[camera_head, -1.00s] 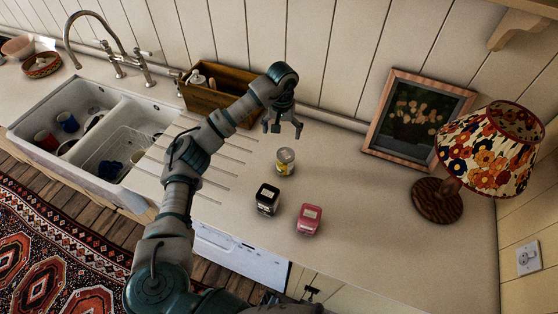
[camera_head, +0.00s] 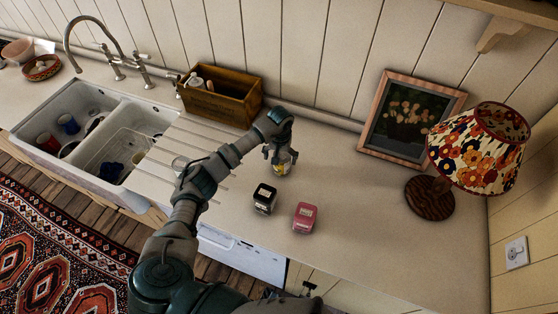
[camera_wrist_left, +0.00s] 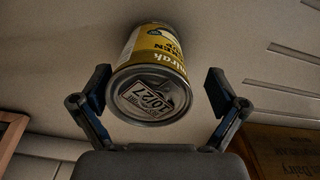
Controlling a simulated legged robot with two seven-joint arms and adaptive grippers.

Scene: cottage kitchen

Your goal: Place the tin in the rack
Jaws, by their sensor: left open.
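The yellow tin (camera_head: 283,171) stands upright on the counter, partly hidden by my left gripper (camera_head: 280,155). In the left wrist view the tin (camera_wrist_left: 155,52) shows its silver end with a printed label, between the two spread fingers. A gap shows on each side, so the left gripper is open and holds nothing. A wire rack (camera_head: 128,142) sits in the right basin of the sink, at the left of the head view; its inside is hard to make out. My right gripper is not in view.
A black-lidded jar (camera_head: 265,198) and a red tin (camera_head: 305,217) stand in front of the yellow tin. A wooden box (camera_head: 222,103) stands behind the drainer grooves. The sink (camera_head: 62,118) holds several dishes. A lamp (camera_head: 430,198) and a picture frame (camera_head: 377,105) are at right.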

